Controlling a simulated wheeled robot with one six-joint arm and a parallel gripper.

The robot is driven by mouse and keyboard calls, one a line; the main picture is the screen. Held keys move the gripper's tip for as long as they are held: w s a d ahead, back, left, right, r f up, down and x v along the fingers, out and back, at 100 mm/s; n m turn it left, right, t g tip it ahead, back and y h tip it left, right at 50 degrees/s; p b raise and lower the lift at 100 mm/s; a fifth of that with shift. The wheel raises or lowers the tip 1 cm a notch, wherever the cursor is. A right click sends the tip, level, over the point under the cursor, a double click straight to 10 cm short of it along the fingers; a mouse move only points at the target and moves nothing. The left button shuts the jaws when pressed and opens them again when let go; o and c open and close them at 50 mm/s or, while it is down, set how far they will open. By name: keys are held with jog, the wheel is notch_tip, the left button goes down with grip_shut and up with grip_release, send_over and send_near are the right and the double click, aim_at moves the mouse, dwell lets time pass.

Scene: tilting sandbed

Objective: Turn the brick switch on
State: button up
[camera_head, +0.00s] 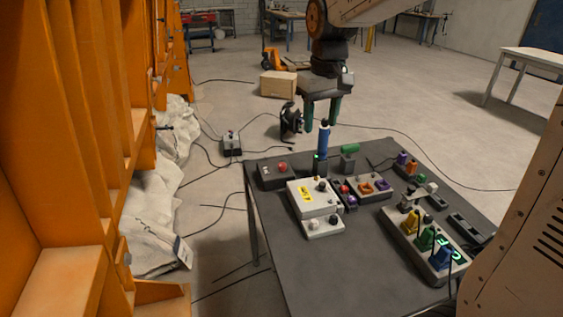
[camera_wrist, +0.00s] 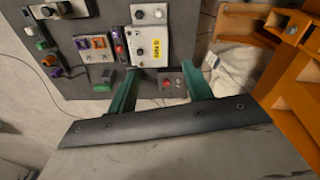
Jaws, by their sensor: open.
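I cannot tell for sure which control is the brick switch. A brick-orange square switch (camera_head: 367,187) sits beside a purple one on a grey panel on the dark table. It also shows in the wrist view (camera_wrist: 99,42), left of my fingers; its on or off position is too small to read. My gripper (camera_head: 321,120) points down above the table's far edge, its green fingers spread and nothing seen held. In the wrist view the open fingers (camera_wrist: 160,82) frame a dark box with red buttons (camera_wrist: 172,82). A blue upright handle (camera_head: 323,142) stands just below the gripper.
The dark table (camera_head: 290,262) also holds a white box with a yellow label (camera_head: 312,195), a green-topped piece (camera_head: 349,148) and a panel of yellow, green and blue switches (camera_head: 428,239). An orange frame (camera_head: 80,130) stands left. Cables lie on the floor.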

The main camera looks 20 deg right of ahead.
jog(key=w+f, duration=0.4)
jog(key=w, duration=0.5)
jog(key=n, duration=0.2)
send_over(282, 164)
jog(key=shift+g, duration=0.3)
notch_tip(282, 164, down, 16)
notch_tip(282, 164, down, 7)
jog(key=shift+r, duration=0.1)
jog(key=shift+f, duration=0.55)
jog(key=c, duration=1)
